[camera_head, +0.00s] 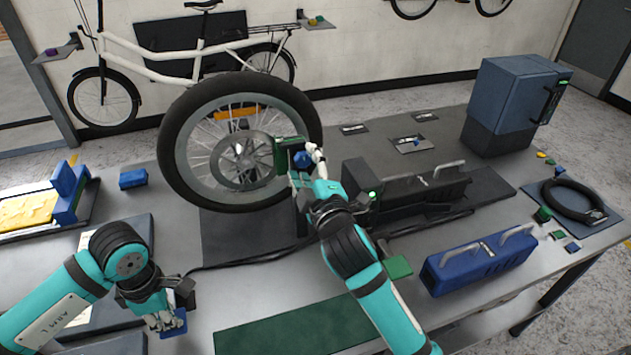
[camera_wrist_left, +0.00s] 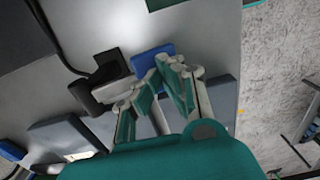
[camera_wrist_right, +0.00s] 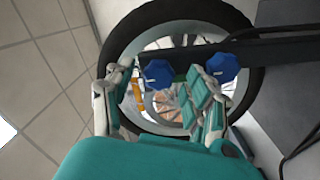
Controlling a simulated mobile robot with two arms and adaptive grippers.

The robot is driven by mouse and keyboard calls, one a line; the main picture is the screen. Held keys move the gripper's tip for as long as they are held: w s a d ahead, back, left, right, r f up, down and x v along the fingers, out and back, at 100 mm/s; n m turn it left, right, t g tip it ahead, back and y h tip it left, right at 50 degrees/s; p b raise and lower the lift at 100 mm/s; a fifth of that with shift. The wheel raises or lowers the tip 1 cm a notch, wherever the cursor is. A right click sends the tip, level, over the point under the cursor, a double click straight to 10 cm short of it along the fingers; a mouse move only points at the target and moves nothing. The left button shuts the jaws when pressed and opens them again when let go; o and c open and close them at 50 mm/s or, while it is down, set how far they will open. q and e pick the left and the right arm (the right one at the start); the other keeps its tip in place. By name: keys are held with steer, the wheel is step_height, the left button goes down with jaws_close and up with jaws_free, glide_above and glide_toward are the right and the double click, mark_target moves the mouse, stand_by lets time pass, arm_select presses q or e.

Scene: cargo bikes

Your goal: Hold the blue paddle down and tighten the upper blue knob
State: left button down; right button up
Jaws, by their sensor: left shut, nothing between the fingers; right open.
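The blue paddle (camera_head: 176,326) is at the front left of the bench, beside the fingertips of my left gripper (camera_head: 166,316). In the left wrist view the paddle (camera_wrist_left: 152,58) lies just past the left gripper's closed fingers (camera_wrist_left: 160,88), which hold nothing; I cannot tell whether they touch it. A blue knob (camera_head: 302,160) sits on the dark green-fronted stand by the wheel. My right gripper (camera_head: 314,156) is open there. In the right wrist view, one blue knob (camera_wrist_right: 158,73) lies between the open fingers (camera_wrist_right: 160,92), and a second blue knob (camera_wrist_right: 222,68) is to its right.
A large wheel (camera_head: 178,170) stands upright at the stand. A black toolbox-like unit (camera_head: 425,186) with a handle is right of it. A blue case (camera_head: 480,262), a green mat (camera_head: 300,325) and a black cable lie on the bench. The bench's back right holds a blue cabinet (camera_head: 508,95).

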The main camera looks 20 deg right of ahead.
steer(key=s, duration=1.1)
arm_select(q)
steer(key=shift+r, duration=0.1)
steer(key=shift+r+p, duration=1.6)
steer(key=shift+r, duration=1.85)
arm_select(e)
step_height(320, 180, up, 3)
steer(key=shift+r, duration=0.1)
